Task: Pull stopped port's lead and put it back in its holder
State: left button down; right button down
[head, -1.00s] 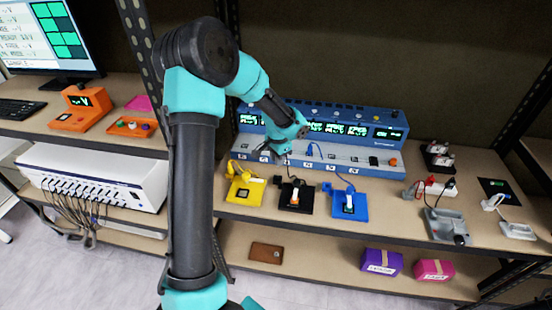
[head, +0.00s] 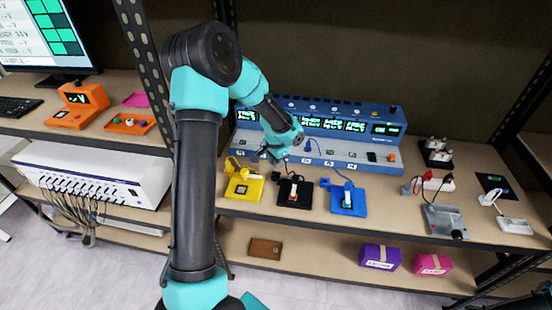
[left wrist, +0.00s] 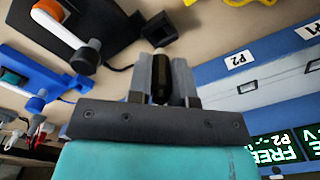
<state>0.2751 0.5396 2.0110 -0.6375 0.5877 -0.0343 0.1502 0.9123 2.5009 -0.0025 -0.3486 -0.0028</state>
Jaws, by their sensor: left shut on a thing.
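My left gripper (head: 274,155) is just in front of the left part of the blue-and-grey port unit (head: 340,158). In the left wrist view, the left gripper (left wrist: 163,78) is shut on a dark lead plug (left wrist: 160,85). A port label reading P2 (left wrist: 240,60) is to the right of the jaws there. A yellow holder (head: 243,188), a black holder (head: 295,193) and a blue holder (head: 348,200) stand on the bench before the unit. The black holder (left wrist: 95,15) is near the jaws in the wrist view. My gripper hides some ports. My right gripper is not in view.
Several lit displays show on the unit, one reading FREE beside P2 (left wrist: 275,150). Yellow and blue leads lie close to the holders. A grey device (head: 446,222) and a white power strip (head: 437,183) stand right. The lower shelf holds purple (head: 380,257) and pink (head: 433,264) boxes.

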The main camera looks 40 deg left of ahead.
pick_arm(q)
jog(key=shift+f, duration=1.15)
jog(key=shift+f, duration=1.15)
dwell(1.7)
jog(key=c, duration=0.9)
grip_release()
jog(key=shift+c, duration=0.2)
notch_tip(320, 180, up, 17)
jog(key=shift+r, duration=0.2)
